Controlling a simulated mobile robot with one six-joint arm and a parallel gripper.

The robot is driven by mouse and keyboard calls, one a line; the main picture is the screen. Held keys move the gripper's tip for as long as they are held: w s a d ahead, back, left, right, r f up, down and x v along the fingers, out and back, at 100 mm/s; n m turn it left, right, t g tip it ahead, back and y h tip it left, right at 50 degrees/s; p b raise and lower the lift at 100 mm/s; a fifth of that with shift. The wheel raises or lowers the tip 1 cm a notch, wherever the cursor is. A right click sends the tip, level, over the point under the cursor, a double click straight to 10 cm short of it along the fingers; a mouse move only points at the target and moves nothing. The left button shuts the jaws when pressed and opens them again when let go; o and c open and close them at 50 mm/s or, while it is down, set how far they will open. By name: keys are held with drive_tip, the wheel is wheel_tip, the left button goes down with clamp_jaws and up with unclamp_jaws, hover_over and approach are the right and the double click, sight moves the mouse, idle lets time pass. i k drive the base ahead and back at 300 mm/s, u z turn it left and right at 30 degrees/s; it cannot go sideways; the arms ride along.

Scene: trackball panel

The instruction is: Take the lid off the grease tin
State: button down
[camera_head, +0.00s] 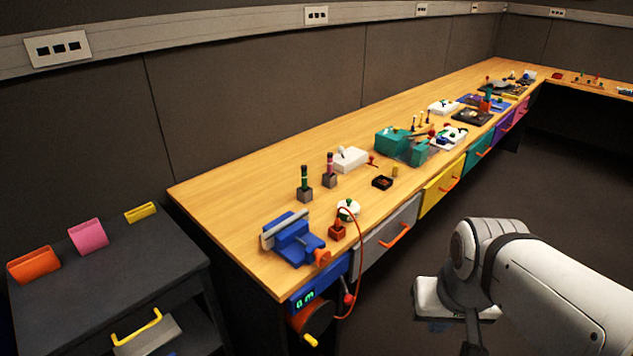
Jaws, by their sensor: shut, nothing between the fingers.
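I cannot tell for sure which thing is the grease tin. A small round white and green object (348,211) stands near the bench's front edge, behind a red block; it may be the tin, but its lid cannot be made out. A small yellow cylinder (395,171) stands farther back beside a black open box (381,182). My gripper (471,338) seems to be the dark part below my white arm at the lower right. It is shut and empty, over the floor side, well apart from the bench. Its fingertips are hard to make out.
The long wooden bench (235,200) holds a blue vise (292,240), a red block (337,231) with an orange cable, two upright-handled pieces, a white box (350,159) and green boxes (392,141). Coloured drawers with handles line its front. A dark cabinet (120,262) stands left.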

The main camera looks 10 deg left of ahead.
sight(353, 207)
drive_tip(key=u, duration=0.05)
drive_tip(key=k, duration=0.2)
drive_tip(key=z, duration=2.65)
drive_tip(key=i, duration=0.1)
drive_tip(key=u, duration=2.1)
drive_tip(key=i, duration=1.15)
drive_tip(key=u, duration=0.6)
drive_tip(key=i, duration=0.6)
drive_tip(key=u, duration=0.5)
